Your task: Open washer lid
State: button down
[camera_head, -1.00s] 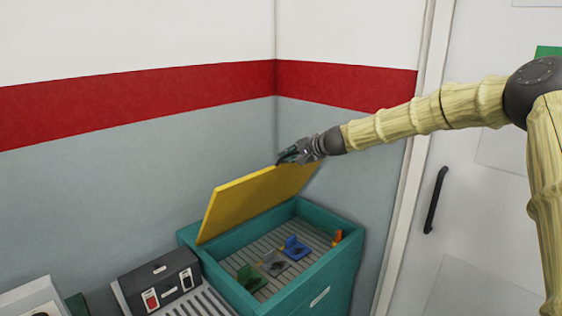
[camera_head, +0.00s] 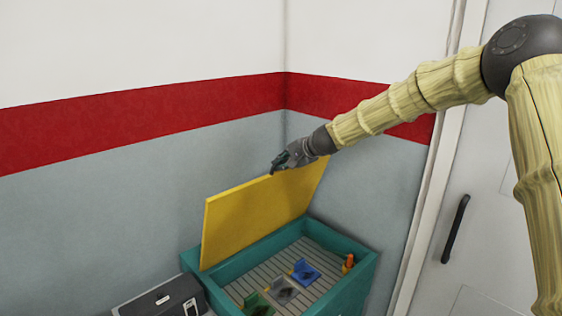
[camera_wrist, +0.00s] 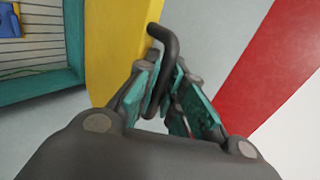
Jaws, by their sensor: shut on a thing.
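The washer is a teal box (camera_head: 362,282) in the lower middle of the head view, with a slatted floor inside. Its yellow lid (camera_head: 262,212) is raised, standing steeply at the back of the box. My gripper (camera_head: 276,170) is at the lid's top edge. In the wrist view, a dark bent handle (camera_wrist: 167,60) on the yellow lid (camera_wrist: 118,45) runs between the fingers of my gripper (camera_wrist: 165,95), which is shut on it. The teal washer (camera_wrist: 76,40) shows at the upper left there.
Inside the washer sit a blue piece (camera_head: 305,272), a grey piece (camera_head: 284,290), a green piece (camera_head: 257,305) and an orange piece (camera_head: 348,263). A dark switch box (camera_head: 163,299) stands left of it. Walls meet closely behind the lid; a door with a black handle (camera_head: 455,230) is at right.

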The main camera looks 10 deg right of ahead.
jog(key=shift+w+r, duration=0.3)
jog(key=shift+r, duration=0.05)
jog(key=c, duration=1.5)
grip_release()
jog(key=shift+s+f, duration=0.1)
jog(key=shift+a, duration=0.15)
jog(key=v, duration=1.2)
jog(key=shift+f, duration=0.1)
